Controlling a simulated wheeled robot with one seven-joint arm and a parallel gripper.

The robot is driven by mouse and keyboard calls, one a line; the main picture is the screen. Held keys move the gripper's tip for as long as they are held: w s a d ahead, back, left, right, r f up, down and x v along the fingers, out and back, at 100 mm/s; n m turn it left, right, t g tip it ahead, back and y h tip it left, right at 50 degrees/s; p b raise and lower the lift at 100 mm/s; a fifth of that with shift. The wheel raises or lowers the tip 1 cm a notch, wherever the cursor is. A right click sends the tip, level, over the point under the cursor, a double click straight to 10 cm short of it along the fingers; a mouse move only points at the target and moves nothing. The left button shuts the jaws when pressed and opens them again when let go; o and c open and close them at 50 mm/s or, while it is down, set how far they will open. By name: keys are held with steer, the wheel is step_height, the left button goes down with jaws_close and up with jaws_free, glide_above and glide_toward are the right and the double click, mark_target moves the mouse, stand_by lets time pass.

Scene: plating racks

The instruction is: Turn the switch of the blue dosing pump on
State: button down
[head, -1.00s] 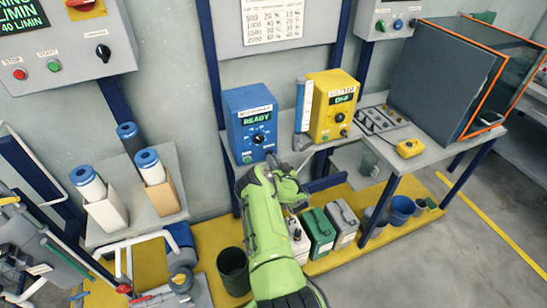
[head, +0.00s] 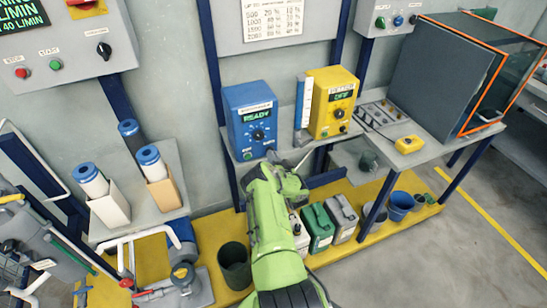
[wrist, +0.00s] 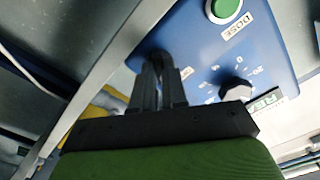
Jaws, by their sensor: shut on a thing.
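The blue dosing pump (head: 252,122) stands on the left of the shelf, its display reading READY. Its face carries a black dial (head: 257,135) and a green button (head: 248,156). In the wrist view, the green button (wrist: 223,10) labelled DOSE and the dial (wrist: 236,89) show on the blue face. My gripper (wrist: 165,67) is at the pump's face, with its fingers close together on a small black switch (wrist: 158,56) near the panel's edge. The fingers hide much of the switch, so its setting is unclear. In the head view, my gripper (head: 284,166) is just below and right of the pump.
A yellow pendant box (head: 409,144) lies on the table. Canisters (head: 318,229) and buckets (head: 400,206) stand below on the yellow platform.

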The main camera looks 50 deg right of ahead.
steer(key=c, duration=1.2)
jaws_free()
steer(key=shift+f, duration=0.1)
steer(key=shift+o, duration=0.2)
steer(key=p+v, duration=0.9)
steer(key=v, duration=0.7)
